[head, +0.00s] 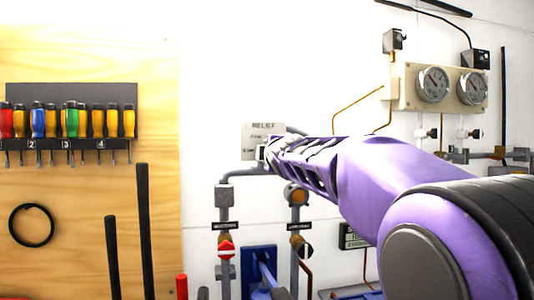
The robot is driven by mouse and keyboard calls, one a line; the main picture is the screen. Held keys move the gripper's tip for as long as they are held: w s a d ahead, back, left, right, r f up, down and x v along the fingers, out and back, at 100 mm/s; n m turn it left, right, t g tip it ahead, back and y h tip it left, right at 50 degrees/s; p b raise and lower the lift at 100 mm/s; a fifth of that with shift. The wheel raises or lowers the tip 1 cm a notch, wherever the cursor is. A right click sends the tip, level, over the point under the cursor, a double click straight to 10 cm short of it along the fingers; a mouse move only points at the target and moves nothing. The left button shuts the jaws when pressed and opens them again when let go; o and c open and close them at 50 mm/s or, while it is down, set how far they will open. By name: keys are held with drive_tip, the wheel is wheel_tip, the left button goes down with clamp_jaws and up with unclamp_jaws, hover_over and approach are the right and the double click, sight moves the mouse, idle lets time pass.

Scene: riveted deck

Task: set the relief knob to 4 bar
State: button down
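A plate lettered RELIEF (263,128) is on the white wall in the middle of the head view. My gripper (264,154) is at the lower part of this plate, at the end of my purple arm that reaches in from the right. The relief knob cannot be made out; the gripper and arm cover the area just below and right of the plate. The fingers are small and seen from behind, so I cannot tell whether they are open or shut on anything. No scale marks for bar are readable.
Grey pipes run below the gripper, with a red-handled valve (226,249) and another valve (299,243). A gauge panel (447,88) with two dials is at upper right. A screwdriver rack (70,97) hangs on the wooden board at left.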

drive_tip(key=shift+r, duration=0.2)
drive_tip(key=shift+c, duration=1.9)
unclamp_jaws()
drive_tip(key=shift+f, duration=0.15)
drive_tip(key=shift+s, duration=0.15)
